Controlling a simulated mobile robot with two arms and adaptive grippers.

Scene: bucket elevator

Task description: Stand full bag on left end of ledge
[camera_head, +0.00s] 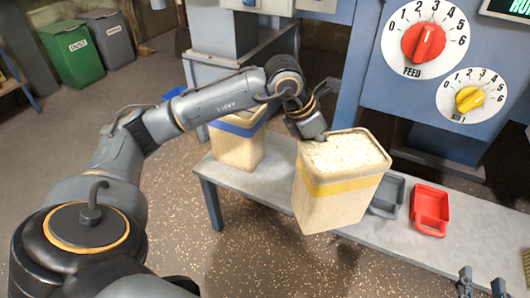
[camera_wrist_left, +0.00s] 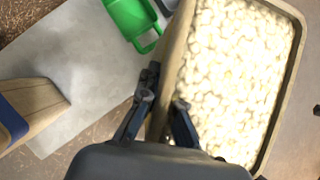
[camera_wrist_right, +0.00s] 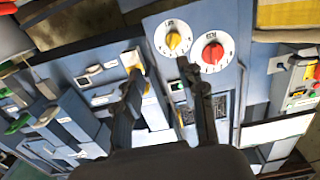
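The full bag (camera_head: 335,205), tan with a yellow band, is filled to the top with pale pieces. It hangs tilted at the front of the grey ledge (camera_head: 455,247), left of its middle. My left gripper (camera_head: 318,136) is shut on its rim. The left wrist view shows the fingers (camera_wrist_left: 163,112) on both sides of the bag wall, with the pale contents (camera_wrist_left: 235,70) beside them. The ledge's left end (camera_head: 212,172) shows bare surface at the front. My right gripper (camera_head: 482,284) is open and empty at the lower right; the right wrist view shows its fingers (camera_wrist_right: 160,105) apart.
A blue-banded bag (camera_head: 237,146) stands toward the ledge's left end, behind the bare patch. A grey scoop (camera_head: 387,196) and a red scoop (camera_head: 430,208) lie right of the held bag. The blue machine panel (camera_head: 375,100) with dials rises behind the ledge.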

